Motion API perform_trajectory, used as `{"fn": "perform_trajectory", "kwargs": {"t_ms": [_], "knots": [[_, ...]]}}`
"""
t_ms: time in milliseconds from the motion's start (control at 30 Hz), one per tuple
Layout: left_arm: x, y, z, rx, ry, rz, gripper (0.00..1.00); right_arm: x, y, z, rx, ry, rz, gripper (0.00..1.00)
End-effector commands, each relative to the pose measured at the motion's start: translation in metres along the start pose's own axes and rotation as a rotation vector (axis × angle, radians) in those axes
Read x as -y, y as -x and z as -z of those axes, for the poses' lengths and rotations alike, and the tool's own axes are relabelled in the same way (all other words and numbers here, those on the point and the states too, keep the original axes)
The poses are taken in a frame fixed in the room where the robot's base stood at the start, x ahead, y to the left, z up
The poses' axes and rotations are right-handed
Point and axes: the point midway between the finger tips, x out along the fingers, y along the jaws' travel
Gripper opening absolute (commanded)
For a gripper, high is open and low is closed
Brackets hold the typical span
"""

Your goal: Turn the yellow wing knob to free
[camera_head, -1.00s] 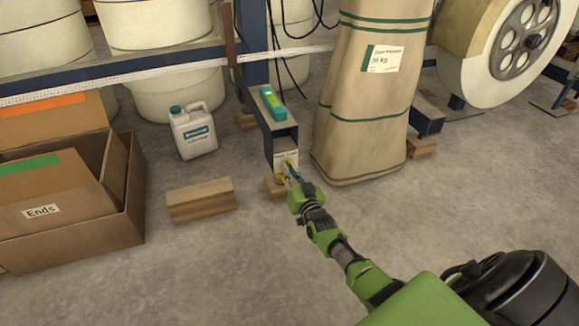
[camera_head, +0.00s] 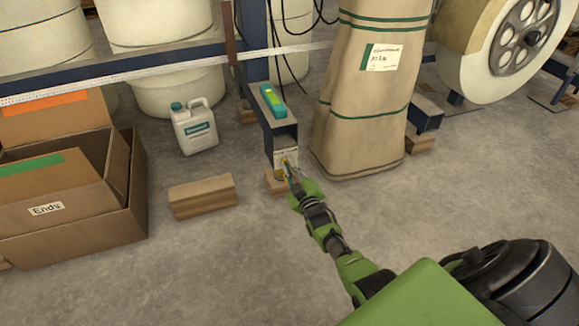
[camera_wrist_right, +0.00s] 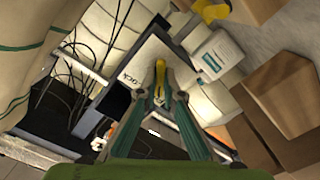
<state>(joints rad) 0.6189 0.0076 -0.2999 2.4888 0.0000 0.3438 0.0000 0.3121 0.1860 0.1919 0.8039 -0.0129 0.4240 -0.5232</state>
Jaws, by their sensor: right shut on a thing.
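The yellow wing knob (camera_head: 286,161) is on a pale plate at the near end of a dark blue beam. In the right wrist view, the knob (camera_wrist_right: 160,78) sits between the fingertips, which are closed on it. My right gripper (camera_head: 291,172) reaches it from the lower right and partly covers it. The plate in the right wrist view (camera_wrist_right: 145,68) has lettering, of which only "ock" reads clearly. The knob's exact angle is hard to make out. My left gripper is not in view.
A teal device (camera_head: 272,101) lies on the beam (camera_head: 283,131). A tall wrapped sack (camera_head: 365,110) stands close on the right. A white jug (camera_head: 195,129), a wooden block (camera_head: 203,196) and cardboard boxes (camera_head: 70,225) are on the left. The floor in front is clear.

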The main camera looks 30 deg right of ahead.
Motion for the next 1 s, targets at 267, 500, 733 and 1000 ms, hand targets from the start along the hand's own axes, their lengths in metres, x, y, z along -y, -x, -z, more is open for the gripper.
{"fn": "perform_trajectory", "kwargs": {"t_ms": [267,500,733,1000], "knots": [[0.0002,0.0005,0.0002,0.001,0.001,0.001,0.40,0.0015,0.0007,-0.0007,0.002,0.116,0.002,0.00],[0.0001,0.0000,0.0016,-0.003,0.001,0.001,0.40,0.0017,0.0008,-0.0008,0.002,0.150,0.002,0.00],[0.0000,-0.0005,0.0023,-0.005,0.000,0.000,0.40,0.0018,0.0009,-0.0010,0.002,0.154,0.003,0.00],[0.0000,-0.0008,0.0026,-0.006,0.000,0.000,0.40,0.0015,0.0008,-0.0010,0.002,0.153,0.003,0.24]]}}
